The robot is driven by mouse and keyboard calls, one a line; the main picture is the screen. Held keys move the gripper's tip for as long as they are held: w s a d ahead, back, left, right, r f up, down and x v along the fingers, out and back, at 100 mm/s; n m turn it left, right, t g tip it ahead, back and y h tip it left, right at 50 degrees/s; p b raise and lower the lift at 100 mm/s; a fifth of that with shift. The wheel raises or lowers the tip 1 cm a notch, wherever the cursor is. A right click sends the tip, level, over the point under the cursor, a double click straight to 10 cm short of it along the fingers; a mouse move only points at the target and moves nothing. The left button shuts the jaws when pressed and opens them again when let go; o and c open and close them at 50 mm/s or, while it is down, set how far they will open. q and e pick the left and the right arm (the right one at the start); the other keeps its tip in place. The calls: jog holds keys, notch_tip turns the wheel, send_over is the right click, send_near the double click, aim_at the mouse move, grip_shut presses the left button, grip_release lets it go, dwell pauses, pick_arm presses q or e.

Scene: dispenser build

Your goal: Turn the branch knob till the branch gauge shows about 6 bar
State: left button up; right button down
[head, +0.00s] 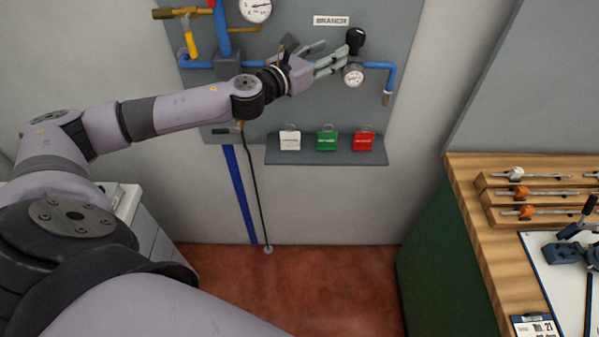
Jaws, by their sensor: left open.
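The black branch knob (355,38) sits on top of the regulator under the BRANCH label (331,20) on the grey wall panel. The white round branch gauge (354,75) is just below it; its needle is too small to read. My left gripper (342,58) is open and empty. Its fingers point right, with their tips close to the left side of the regulator, below the knob and above the gauge. I cannot tell whether they touch it. My right gripper is not in view.
A larger gauge (256,9) and a yellow-handled valve (190,42) are at the panel's upper left. Blue pipe (380,66) runs right of the regulator. A shelf (325,157) below holds white, green and red tags. A wooden bench (470,210) stands at right.

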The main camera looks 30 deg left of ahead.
pick_arm(q)
jog(key=b+v, duration=0.4)
jog(key=v, duration=0.3)
jog(key=shift+s+a+f+n+g+y+b, duration=0.1)
jog(key=shift+f+n+g+y+b, duration=0.7)
jog(key=shift+f+n, duration=3.7)
jog(key=shift+s+a+f+n+g+y+b, duration=0.15)
jog(key=shift+f+n+g+y+b, duration=1.25)
jog(key=shift+f, duration=5.45)
jog(key=shift+a+f+n+g+y+p, duration=0.15)
jog(key=shift+f+n+y, duration=0.25)
jog(key=shift+f+n, duration=4.45)
jog(key=shift+f+m, duration=0.85)
jog(key=shift+o, duration=0.6)
jog(key=shift+d, duration=0.1)
